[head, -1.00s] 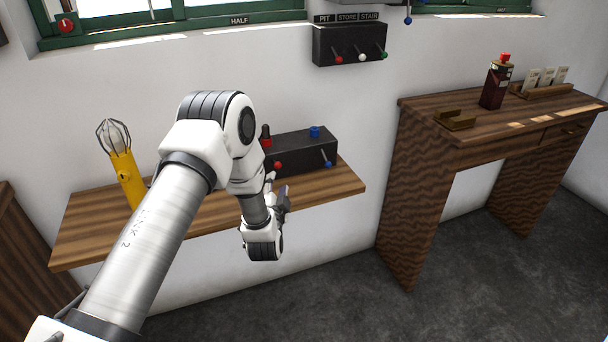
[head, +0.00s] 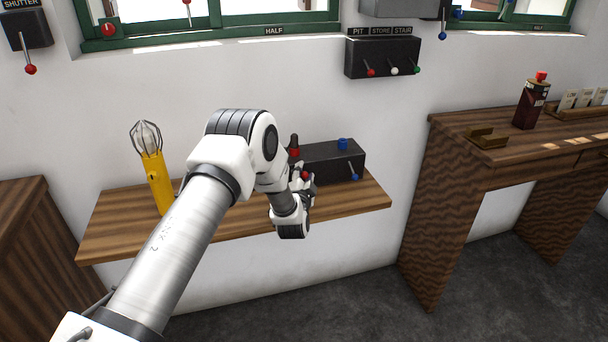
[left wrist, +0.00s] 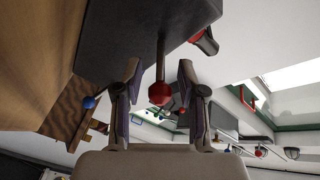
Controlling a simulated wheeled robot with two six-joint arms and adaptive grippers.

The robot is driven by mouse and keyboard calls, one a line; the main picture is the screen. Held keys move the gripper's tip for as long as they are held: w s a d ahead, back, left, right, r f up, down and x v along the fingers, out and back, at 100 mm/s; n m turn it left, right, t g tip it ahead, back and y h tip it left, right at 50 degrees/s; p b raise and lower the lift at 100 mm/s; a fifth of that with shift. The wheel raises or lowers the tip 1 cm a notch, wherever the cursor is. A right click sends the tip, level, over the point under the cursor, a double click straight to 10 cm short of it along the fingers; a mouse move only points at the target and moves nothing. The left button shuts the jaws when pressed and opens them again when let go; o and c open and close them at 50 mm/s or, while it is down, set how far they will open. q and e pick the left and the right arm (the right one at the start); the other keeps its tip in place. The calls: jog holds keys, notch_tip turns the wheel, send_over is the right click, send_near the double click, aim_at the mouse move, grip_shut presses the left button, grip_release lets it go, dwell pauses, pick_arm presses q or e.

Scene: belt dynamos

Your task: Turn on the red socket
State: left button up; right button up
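A black box (head: 335,163) stands on the wooden wall shelf, with a red socket piece (head: 294,148) and a blue one (head: 343,144) on top. Levers with a red ball (head: 306,175) and a blue ball (head: 354,177) are on its front. My left gripper (head: 304,187) is in front of the red-ball lever, partly hidden by my arm. In the left wrist view, its fingers (left wrist: 159,92) are apart, one on each side of the red ball (left wrist: 159,94), with gaps visible. The blue ball (left wrist: 89,102) is outside the fingers. My right gripper is not in view.
A yellow caged lamp (head: 156,180) stands at the left of the shelf (head: 110,228). A wall switch box (head: 383,57) with red, white and green levers hangs above right. A wooden desk (head: 480,150) is at the right, holding a dark red bottle (head: 530,105).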

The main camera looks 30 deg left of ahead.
pick_arm(q)
grip_shut()
jog(key=shift+a+r+n+g+p, duration=0.1)
jog(key=shift+r+n+g+p, duration=0.2)
jog(key=shift+r+g+p, duration=0.6)
jog(key=shift+w+f+h+p, duration=0.1)
jog(key=shift+f+h+p, duration=0.25)
jog(key=shift+p, duration=0.15)
jog(key=shift+f, duration=0.2)
jog(key=shift+o, duration=1.6)
grip_release()
jog(key=shift+a, duration=0.1)
jog(key=v, duration=1.2)
jog(key=shift+f, duration=0.15)
